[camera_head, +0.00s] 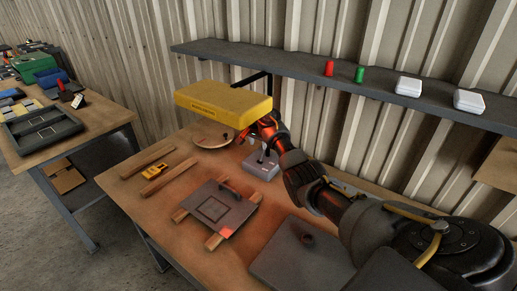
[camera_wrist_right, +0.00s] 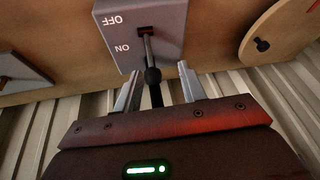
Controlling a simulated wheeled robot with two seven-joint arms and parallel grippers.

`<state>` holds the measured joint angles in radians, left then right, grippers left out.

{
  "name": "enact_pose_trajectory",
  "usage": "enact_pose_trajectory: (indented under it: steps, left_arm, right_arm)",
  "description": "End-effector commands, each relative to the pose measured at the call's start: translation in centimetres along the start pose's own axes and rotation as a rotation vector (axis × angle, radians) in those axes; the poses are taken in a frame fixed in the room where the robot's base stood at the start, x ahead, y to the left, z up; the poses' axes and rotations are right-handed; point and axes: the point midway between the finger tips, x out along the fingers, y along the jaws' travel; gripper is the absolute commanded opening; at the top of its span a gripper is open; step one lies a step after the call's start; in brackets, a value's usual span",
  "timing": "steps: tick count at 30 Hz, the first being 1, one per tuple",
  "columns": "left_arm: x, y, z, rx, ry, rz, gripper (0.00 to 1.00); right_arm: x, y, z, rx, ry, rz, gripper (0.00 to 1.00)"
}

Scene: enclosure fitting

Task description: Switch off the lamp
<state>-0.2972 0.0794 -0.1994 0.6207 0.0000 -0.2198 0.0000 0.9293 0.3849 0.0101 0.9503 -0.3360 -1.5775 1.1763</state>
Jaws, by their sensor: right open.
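A grey switch box (camera_head: 261,166) stands on the workbench below a yellow lamp housing (camera_head: 225,103); the lamp's underside is hidden. In the right wrist view, the box (camera_wrist_right: 172,22) shows OFF and ON lettering, upside down. Its metal lever (camera_wrist_right: 148,48) rises from a slot and ends in a black ball knob (camera_wrist_right: 153,76). My right gripper (camera_wrist_right: 159,70) is open, with a finger on either side of the knob and visible gaps. In the head view, my right gripper (camera_head: 264,147) is over the box, partly hidden. I cannot tell the lever's exact tilt. My left gripper is not in view.
A round wooden disc (camera_head: 213,136) lies beside the box. A dark plate (camera_head: 215,206) on wooden strips and a grey panel (camera_head: 302,256) lie nearer. A shelf (camera_head: 300,76) runs along the corrugated wall. Another table (camera_head: 93,130) stands at left.

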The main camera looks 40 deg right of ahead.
Motion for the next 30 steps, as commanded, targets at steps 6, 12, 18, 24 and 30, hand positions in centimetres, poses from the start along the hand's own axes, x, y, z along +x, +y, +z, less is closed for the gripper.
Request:
enact_pose_trajectory:
  steps: [6,12,18,24,30]
  left_arm:
    - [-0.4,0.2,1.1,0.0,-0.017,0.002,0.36]
    - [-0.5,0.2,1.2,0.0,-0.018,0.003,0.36]
    - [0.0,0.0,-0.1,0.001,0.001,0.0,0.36]
    - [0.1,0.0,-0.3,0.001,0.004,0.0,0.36]
    - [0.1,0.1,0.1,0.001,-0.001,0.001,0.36]
  right_arm:
    - [1.7,1.5,-0.9,0.017,0.002,0.01,0.41]
    - [4.7,1.5,-0.8,0.018,0.001,0.009,0.41]
    - [6.8,1.2,-0.7,0.015,0.001,0.005,0.41]
    - [7.5,1.2,-0.7,0.015,0.003,0.005,0.41]
    - [7.6,1.2,-0.7,0.014,0.003,0.005,0.41]
